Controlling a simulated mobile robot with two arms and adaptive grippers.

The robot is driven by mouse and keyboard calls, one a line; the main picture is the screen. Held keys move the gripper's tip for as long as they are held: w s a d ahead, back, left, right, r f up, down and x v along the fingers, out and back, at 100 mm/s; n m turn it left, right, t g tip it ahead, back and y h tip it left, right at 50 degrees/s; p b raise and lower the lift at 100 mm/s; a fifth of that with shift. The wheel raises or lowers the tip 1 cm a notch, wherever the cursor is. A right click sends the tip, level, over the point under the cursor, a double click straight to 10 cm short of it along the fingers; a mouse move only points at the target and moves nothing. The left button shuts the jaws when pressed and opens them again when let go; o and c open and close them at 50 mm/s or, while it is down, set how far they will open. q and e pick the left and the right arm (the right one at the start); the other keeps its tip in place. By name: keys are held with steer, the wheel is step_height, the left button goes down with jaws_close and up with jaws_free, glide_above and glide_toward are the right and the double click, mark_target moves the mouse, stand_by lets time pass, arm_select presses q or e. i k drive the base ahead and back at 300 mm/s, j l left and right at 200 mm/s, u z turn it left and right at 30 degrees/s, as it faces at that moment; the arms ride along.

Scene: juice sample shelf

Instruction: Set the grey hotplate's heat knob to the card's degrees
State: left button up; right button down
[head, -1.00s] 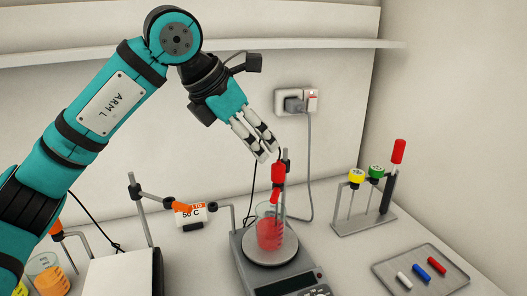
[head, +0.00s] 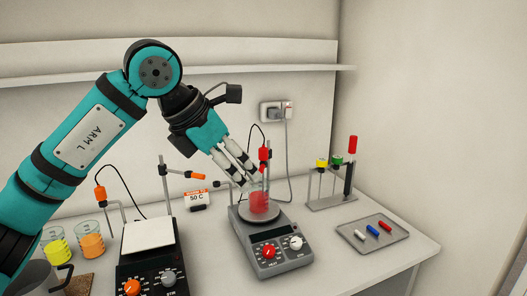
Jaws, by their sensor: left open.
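The grey hotplate (head: 287,264) stands on the bench at centre right, with a round plate on top. Its front panel has a red heat knob (head: 269,251) at left, a white knob (head: 295,243) at right and a dark display between them. A beaker of red liquid (head: 260,201) stands on the plate. The card (head: 196,197) behind, to the left, reads "50 C". My left gripper (head: 246,177) is open and empty, its fingers pointing down and right, near the beaker's top left and above the hotplate. I cannot tell whether it touches the beaker. My right gripper is not in view.
A black hotplate (head: 150,270) with a square white top and orange knob stands left. Beakers of yellow (head: 58,250) and orange liquid (head: 92,245) are further left. A rack (head: 332,202) and a grey tray (head: 373,240) with stir bars are at right. A power socket (head: 277,110) is behind.

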mark_target(269, 251)
steer(key=k, duration=1.1)
